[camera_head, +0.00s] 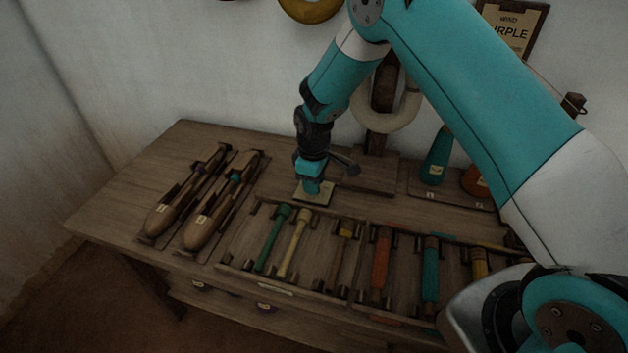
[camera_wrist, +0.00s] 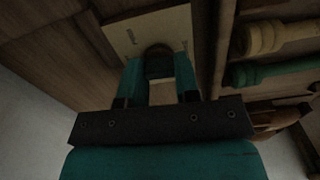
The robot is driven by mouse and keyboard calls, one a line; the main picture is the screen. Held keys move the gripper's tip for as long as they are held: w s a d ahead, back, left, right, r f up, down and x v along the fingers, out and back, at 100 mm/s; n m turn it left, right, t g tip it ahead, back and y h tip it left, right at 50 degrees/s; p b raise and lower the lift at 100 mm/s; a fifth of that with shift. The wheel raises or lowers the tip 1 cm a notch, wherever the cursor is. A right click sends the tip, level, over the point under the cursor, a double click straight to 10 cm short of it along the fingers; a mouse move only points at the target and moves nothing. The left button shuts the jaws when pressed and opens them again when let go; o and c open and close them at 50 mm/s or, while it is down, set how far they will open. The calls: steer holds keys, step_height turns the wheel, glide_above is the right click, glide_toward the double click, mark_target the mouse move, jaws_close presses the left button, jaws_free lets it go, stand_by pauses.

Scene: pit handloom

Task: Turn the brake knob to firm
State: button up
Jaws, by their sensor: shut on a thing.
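A pale square plate (camera_head: 322,198) lies on the bench behind the bobbin tray; small marks show on it in the wrist view (camera_wrist: 123,38), too small to read. A dark, round-topped knob (camera_wrist: 158,50) stands on this plate. My gripper (camera_head: 311,187) points down over the plate. In the wrist view its two teal fingers (camera_wrist: 158,72) are shut on the knob, one on each side. The gripper hides most of the knob in the head view, and I cannot tell which mark the knob faces.
Two wooden shuttles (camera_head: 167,213) (camera_head: 206,220) lie at the left of the bench (camera_head: 128,178). A tray (camera_head: 273,289) of coloured bobbins lies in front of the plate. A teal cone (camera_head: 437,160) stands at the back right. A pale ring (camera_head: 385,122) hangs behind the arm.

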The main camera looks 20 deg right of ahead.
steer(key=m+p, duration=0.1)
steer(key=m, duration=0.4)
steer(key=shift+m, duration=0.4)
steer(key=m+p, duration=0.1)
steer(key=m, duration=0.4)
steer(key=shift+m, duration=0.4)
steer(key=o, duration=0.9)
steer(key=shift+r, duration=0.1)
step_height(320, 180, up, 17)
steer(key=shift+r+p, duration=0.15)
steer(key=shift+p, duration=0.2)
